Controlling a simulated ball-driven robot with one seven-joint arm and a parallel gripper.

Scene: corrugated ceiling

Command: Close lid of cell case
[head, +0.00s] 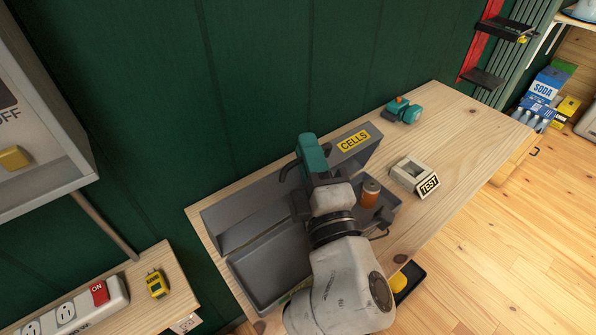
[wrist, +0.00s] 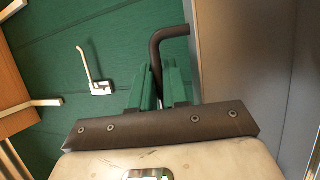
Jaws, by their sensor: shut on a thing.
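The grey cell case (head: 268,270) is open on the wooden bench. Its lid (head: 245,212) stands raised along the back, with a yellow CELLS label (head: 353,142) at its right end. An orange-brown cell (head: 371,190) stands in the right part of the case. My gripper (head: 312,155), with teal fingers, is at the middle of the lid. In the wrist view my gripper (wrist: 160,88) is shut on a dark bent handle (wrist: 157,52) beside a grey panel (wrist: 240,60). My arm hides the middle of the case.
A TEST block (head: 412,175) and a teal-and-orange item (head: 402,110) stand to the right on the bench. A green wall (head: 250,80) rises close behind. A grey cabinet (head: 50,120) and a power strip (head: 75,310) are at the left.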

